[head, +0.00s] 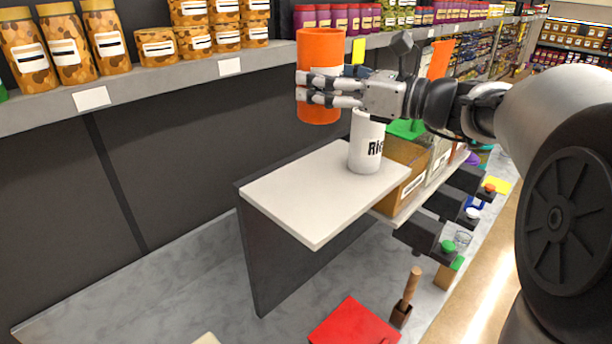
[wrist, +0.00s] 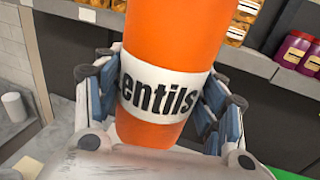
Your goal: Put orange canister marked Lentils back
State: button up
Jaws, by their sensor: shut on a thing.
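The orange canister (head: 320,50) is in my gripper (head: 318,88), held in the air above and behind the white shelf board (head: 310,190). In the wrist view the canister (wrist: 170,35) has a white label reading "entils", its first letter hidden by a finger. My gripper (wrist: 165,105) is shut on it, with fingers on both sides of the label.
A long grey shelf (head: 150,88) with patterned jars (head: 63,45) and purple jars (head: 340,18) runs behind. The left part of the white board is bare. Brown boxes (head: 400,175) and dark dispensers (head: 420,230) stand to the right. A red box (head: 352,325) lies below.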

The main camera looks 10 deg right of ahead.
notch_tip(320, 180, down, 18)
jog(key=shift+d+b, duration=0.15)
jog(key=shift+b, duration=0.35)
jog(key=shift+s, duration=0.1)
jog(key=o, duration=1.6)
jog(key=shift+f, duration=0.15)
jog(key=shift+r, duration=0.2)
jog(key=b+v, duration=0.1)
jog(key=v, duration=1.1)
jog(key=shift+s+f, duration=0.1)
